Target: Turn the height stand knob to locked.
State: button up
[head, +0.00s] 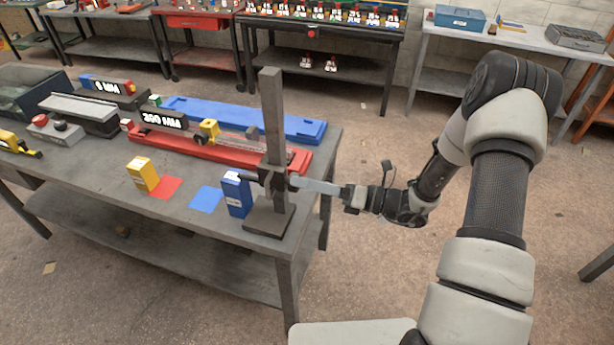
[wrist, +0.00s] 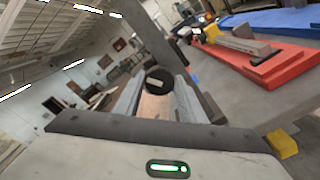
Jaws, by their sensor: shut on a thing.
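The height stand (head: 271,120) is a dark grey upright post on a square base, near the right front corner of the bench. Its carriage (head: 275,181) sits low on the post. My gripper (head: 298,184) reaches in from the right at the carriage's height. In the wrist view the round black knob (wrist: 159,78), with a pale mark on its face, sits between the fingertips of my gripper (wrist: 160,92), which is shut on it. In the head view the fingers mostly hide the knob. I cannot read any locked marking.
A blue box (head: 236,196) stands just left of the stand, by a blue square (head: 206,199). A yellow box (head: 143,174) and red square (head: 166,187) lie further left. Behind are a red rail (head: 215,152) and a blue rail (head: 250,120). Open floor lies right of the bench.

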jog(key=shift+f+m+p, duration=0.15)
jog(key=shift+m+p, duration=1.45)
jog(key=shift+m, duration=1.7)
jog(key=o, duration=1)
jog(key=shift+o, duration=0.2)
jog(key=shift+d, duration=0.1)
jog(key=b+v, duration=0.2)
jog(key=v, duration=1.5)
jog(key=shift+d+b, duration=0.15)
jog(key=shift+b, duration=0.15)
